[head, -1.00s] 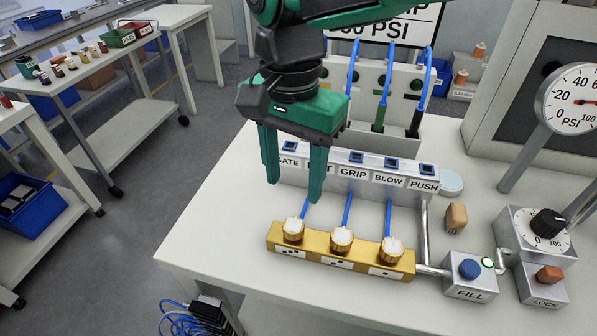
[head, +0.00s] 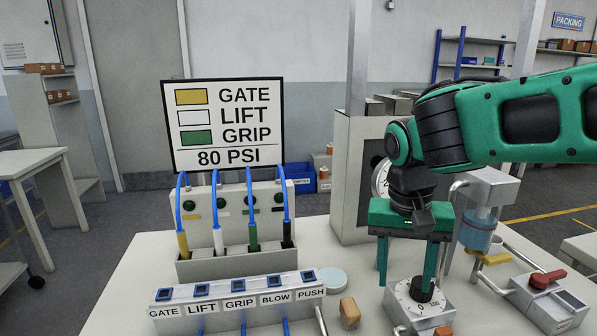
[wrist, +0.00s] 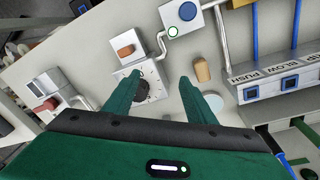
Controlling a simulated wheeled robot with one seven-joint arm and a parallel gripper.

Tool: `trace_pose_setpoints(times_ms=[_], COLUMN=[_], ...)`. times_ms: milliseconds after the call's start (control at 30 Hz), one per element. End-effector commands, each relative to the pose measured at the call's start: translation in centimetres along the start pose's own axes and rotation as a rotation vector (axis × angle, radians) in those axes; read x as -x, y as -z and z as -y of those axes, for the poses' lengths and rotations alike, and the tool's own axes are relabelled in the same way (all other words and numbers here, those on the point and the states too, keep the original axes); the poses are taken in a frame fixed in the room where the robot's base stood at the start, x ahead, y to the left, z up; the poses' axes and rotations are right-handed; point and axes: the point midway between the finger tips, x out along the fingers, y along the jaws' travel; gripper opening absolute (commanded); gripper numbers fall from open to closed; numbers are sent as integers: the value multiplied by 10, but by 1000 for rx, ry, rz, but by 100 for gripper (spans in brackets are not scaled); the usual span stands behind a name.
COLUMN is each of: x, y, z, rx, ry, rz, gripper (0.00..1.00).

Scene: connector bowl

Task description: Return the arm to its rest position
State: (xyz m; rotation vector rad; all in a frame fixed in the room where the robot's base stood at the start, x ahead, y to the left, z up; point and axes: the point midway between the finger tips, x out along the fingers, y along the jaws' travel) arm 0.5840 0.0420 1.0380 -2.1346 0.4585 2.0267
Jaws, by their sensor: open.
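My gripper (head: 405,290) is open and empty, pointing down over the right part of the bench. In the head view its fingers hang around the dial box (head: 407,300), in front of or above it; I cannot tell the exact gap. My green arm reaches in from the right edge. In the wrist view the two fingers of my gripper (wrist: 161,76) stand apart with nothing between them. The black knob (wrist: 141,91) of the dial shows beside the left finger, and a tan block (wrist: 202,69) beside the right one.
A labelled valve row (head: 239,287) and a rack (head: 236,262) with several blue hoses stand left of my gripper. Behind them is a sign (head: 223,126) reading 80 PSI. A tank (head: 482,230) and a red-handled valve (head: 548,279) stand to the right. The pressure gauge (head: 379,182) is partly hidden.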

Motion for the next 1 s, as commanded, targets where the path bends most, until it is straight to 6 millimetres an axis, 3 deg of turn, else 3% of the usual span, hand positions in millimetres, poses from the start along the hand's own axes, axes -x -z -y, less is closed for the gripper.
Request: trace_pose_setpoints(times_ms=[33,200,300,400,500,633,1000], x=[-6,-33,-49,-63,-74,-81,-82], y=[4,-10,-32,-57,-76,-90,-92], z=[-35,-140,-188,-221,-240,-250,-251], rx=[-37,-121,-163,-193,-213,-222,-222], ry=[-2,7,27,51,73,89,92], rz=[6,42,60,75,83,87,87], gripper=[50,50,50,50,50,50,50])
